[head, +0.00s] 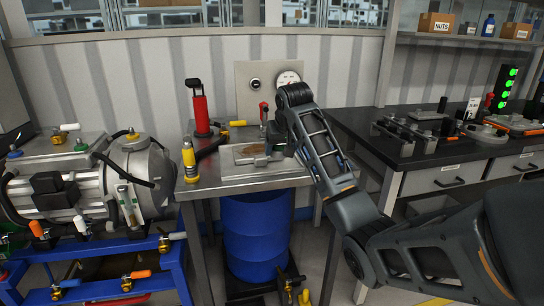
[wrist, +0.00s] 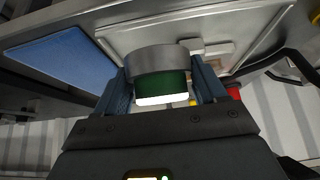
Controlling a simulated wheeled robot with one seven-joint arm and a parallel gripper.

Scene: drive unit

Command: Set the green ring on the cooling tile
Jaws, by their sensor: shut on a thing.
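My gripper (wrist: 163,84) is shut on the green ring (wrist: 160,84), which shows between the two blue-grey fingers in the wrist view as a green band with a grey metallic part beside it. In the head view my gripper (head: 277,139) is over the right part of the work table, and the ring cannot be made out there. A flat blue square (wrist: 62,60) lies left of the gripper in the wrist view, apart from the ring. It may be the cooling tile; my arm seems to hide that spot in the head view.
A shallow grey tray (head: 235,177) with flat parts lies on the work table (head: 205,190). A red pump (head: 200,108) and a yellow-and-black torch (head: 189,160) stand at its left. A gauge panel (head: 257,84) rises behind. A black bench (head: 400,155) is at the right.

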